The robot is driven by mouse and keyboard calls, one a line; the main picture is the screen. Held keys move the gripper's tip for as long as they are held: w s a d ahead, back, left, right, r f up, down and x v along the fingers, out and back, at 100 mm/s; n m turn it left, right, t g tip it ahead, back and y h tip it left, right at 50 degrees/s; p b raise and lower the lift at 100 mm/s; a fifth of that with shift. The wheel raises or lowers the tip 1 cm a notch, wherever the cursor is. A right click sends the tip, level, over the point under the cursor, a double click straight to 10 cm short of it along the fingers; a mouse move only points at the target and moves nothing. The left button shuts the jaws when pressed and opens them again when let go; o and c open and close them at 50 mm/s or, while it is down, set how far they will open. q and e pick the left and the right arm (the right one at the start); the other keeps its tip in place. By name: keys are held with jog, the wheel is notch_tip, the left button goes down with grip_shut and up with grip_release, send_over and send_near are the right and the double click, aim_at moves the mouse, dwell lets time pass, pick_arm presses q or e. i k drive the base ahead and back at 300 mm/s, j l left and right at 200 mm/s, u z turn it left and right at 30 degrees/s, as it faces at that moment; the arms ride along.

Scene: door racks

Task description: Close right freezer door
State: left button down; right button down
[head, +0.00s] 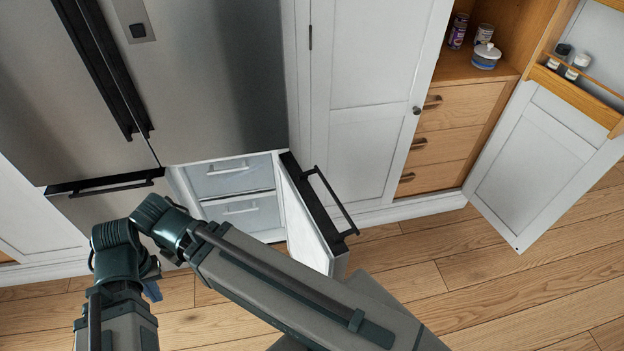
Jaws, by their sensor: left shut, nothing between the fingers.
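The right freezer door (305,213) stands open below the steel fridge, swung out into the room, its white inner side facing left. Its black handle (335,203) is on the outer side, facing right. My arm hides the door's lower part. The open freezer compartment (238,200) shows white drawers with pale handles. The left freezer door (95,205) looks closed, partly behind my arm. My left gripper (152,290) shows only as a small bluish part beside my arm, left of the open door and apart from it; it is shut and empty. My right gripper is out of view.
The steel fridge doors (220,80) above are closed. A white cabinet door (365,100) is closed to the right. Farther right, an open pantry door (545,160) projects over the floor beside wooden drawers (440,110). The wooden floor (480,280) at the lower right is clear.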

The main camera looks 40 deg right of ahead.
aim_at(313, 239)
jog(key=k+l, duration=0.1)
jog(key=l, duration=0.4)
jog(key=k+l, duration=0.1)
jog(key=l, duration=0.35)
jog(key=k+l, duration=0.1)
jog(key=l, duration=0.4)
jog(key=k+l, duration=0.15)
jog(key=l, duration=0.3)
jog(key=k+l, duration=0.1)
jog(key=l, duration=0.4)
jog(key=k+l+z, duration=0.15)
jog(key=k, duration=0.15)
jog(key=k+z, duration=0.2)
jog(key=k+l, duration=0.05)
jog(key=k, duration=0.05)
